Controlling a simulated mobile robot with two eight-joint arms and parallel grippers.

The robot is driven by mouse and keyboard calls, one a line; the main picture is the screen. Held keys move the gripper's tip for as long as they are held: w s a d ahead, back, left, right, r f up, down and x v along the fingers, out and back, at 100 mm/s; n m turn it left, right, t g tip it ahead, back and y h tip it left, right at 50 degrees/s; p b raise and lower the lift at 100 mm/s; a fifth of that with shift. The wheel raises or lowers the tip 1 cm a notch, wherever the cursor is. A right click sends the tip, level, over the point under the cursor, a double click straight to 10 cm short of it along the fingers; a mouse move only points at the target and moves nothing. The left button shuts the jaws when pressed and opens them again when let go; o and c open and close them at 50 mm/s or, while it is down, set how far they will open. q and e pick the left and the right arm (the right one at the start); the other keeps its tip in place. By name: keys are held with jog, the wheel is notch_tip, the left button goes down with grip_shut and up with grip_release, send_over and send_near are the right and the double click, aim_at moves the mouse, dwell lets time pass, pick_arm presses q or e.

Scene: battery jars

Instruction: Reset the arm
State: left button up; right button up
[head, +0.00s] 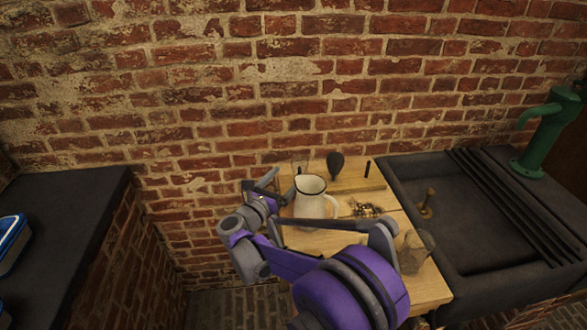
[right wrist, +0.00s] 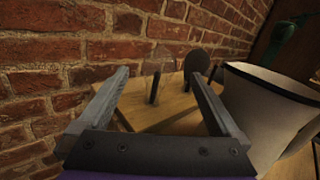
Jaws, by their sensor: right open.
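My right arm reaches over a wooden table (head: 429,283) from below. Its gripper (head: 268,184) is near the table's far left, beside a white jug (head: 312,203). In the right wrist view the right gripper (right wrist: 157,73) is open, with nothing held between its fingers. A dark upright peg (right wrist: 155,88) shows beyond the gap between them. The jug (right wrist: 270,105) stands just right of the right finger, apparently apart from it. My left gripper is not in view.
A glass jar (head: 415,252) stands at the table's right. Small pieces (head: 366,209) and a dark paddle-shaped thing (head: 335,164) are behind. A dark sink (head: 470,220) with a green pump (head: 548,130) is right. A brick wall (head: 250,80) closes the back.

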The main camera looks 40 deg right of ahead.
jog(key=shift+s+a, duration=0.15)
jog(key=shift+a, duration=0.2)
jog(key=w+a+r+n+t+y+p, duration=0.2)
jog(key=a+r+n+t+y+p, duration=0.2)
jog(key=a+r+n+t+y, duration=1.25)
jog(key=s+a+f+n+g+p, duration=0.4)
jog(key=n+g, duration=0.3)
jog(key=n, duration=0.8)
jog(key=s+f+n+g+p, duration=0.1)
jog(key=s+f+n+g, duration=0.4)
jog(key=s, duration=0.8)
jog(key=s+f+n+g+p, duration=0.1)
jog(key=s+f+n+g, duration=0.5)
jog(key=s+f+n, duration=0.3)
jog(key=s+n, duration=0.3)
jog(key=shift+s+a+f+y+p, duration=0.2)
jog(key=shift+s+y+p, duration=0.15)
jog(key=shift+p, duration=0.05)
